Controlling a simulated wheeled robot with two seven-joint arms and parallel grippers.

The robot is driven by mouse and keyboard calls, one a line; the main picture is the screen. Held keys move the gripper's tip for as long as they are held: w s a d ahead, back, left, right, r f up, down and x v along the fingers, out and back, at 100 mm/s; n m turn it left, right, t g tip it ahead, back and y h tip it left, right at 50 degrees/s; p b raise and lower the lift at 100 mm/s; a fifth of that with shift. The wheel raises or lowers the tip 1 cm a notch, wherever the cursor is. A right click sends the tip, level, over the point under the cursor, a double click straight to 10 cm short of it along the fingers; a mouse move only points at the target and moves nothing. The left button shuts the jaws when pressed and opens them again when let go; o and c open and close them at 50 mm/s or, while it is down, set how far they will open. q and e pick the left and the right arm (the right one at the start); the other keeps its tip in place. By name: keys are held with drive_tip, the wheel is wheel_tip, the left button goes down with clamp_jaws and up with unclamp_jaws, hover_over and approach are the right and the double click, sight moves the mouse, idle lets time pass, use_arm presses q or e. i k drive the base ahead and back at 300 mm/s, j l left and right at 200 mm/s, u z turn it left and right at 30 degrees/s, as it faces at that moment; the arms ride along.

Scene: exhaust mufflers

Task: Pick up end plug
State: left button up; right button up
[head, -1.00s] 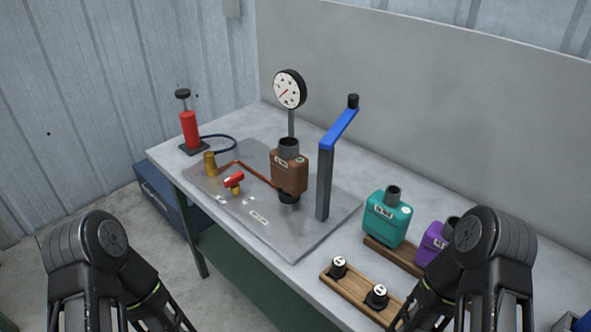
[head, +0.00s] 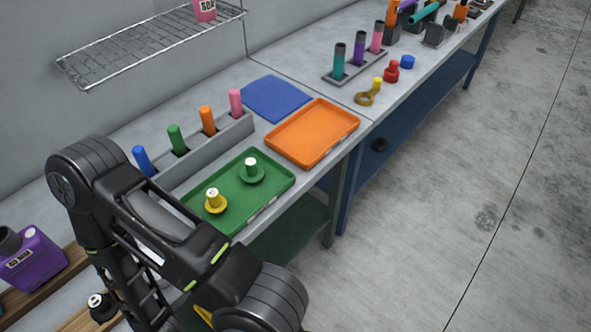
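A green tray (head: 272,190) on the bench holds two flanged plug-like pieces. One is yellow with a pale top (head: 215,203); the other is green with a pale top (head: 251,172). A black piece with a white labelled top (head: 98,303) stands on a wooden strip at the lower left, partly hidden by my arm. I cannot tell which of these is the end plug. One arm of mine, apparently the right, crosses the lower left and covers the tray's near corner. No gripper fingertips show, and my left arm is out of view.
A grey rack (head: 205,150) behind the tray holds several coloured cylinders. An empty orange tray (head: 313,130) and a blue mat (head: 276,98) lie beyond. A purple container (head: 33,258) stands at left. A wire shelf (head: 150,45) overhangs the back. The floor at right is clear.

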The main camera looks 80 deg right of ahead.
sight(250, 170)
drive_tip(key=z, duration=2.35)
drive_tip(key=l+z, duration=0.1)
drive_tip(key=l, duration=0.2)
